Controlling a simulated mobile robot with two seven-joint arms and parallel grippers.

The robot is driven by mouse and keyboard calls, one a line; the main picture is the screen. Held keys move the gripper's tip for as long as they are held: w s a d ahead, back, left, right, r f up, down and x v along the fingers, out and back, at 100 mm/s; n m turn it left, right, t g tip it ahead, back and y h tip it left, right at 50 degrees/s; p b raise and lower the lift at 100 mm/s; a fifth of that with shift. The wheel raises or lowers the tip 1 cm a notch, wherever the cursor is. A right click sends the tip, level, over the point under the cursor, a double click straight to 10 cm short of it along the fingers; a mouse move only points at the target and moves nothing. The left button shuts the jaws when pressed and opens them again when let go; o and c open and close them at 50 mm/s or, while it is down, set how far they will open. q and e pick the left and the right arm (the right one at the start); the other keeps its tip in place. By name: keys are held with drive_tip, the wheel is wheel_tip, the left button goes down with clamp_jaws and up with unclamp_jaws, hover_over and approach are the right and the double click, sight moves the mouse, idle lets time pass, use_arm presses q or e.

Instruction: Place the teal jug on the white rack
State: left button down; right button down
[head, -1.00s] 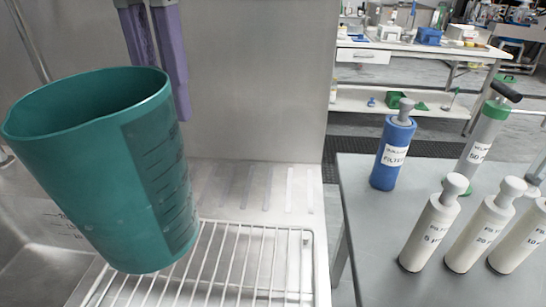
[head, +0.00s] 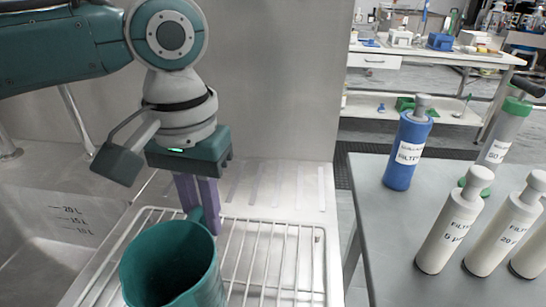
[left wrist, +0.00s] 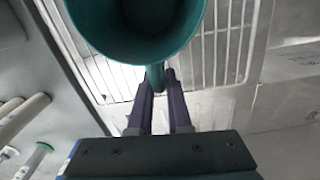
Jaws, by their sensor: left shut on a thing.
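The teal jug (head: 208,285) is at the bottom of the head view, upright or nearly so, low over the front of the white wire rack (head: 285,228). Its base is out of view, so I cannot tell whether it touches the rack. My left gripper (head: 203,214) points down with its purple fingers shut on the jug's handle, on the far side of the jug. The left wrist view also shows the jug (left wrist: 187,40), the fingers (left wrist: 160,78) at its handle, and the rack (left wrist: 235,50) behind it. My right gripper is not in view.
A metal sink (head: 40,240) lies left of the rack. A grey table (head: 365,200) on the right holds a blue filter bottle (head: 406,152), several white filter bottles (head: 447,235) and a green-capped cylinder (head: 497,150). A metal wall stands behind the rack.

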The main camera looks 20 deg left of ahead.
use_arm(q)
drive_tip(key=c, duration=0.8)
unclamp_jaws()
drive_tip(key=shift+f, duration=0.1)
drive_tip(key=shift+c, duration=0.2)
wheel_tip(320, 180, up, 12)
drive_tip(key=p, duration=0.1)
drive_tip(key=shift+r+p, duration=0.2)
drive_tip(key=shift+p, duration=0.2)
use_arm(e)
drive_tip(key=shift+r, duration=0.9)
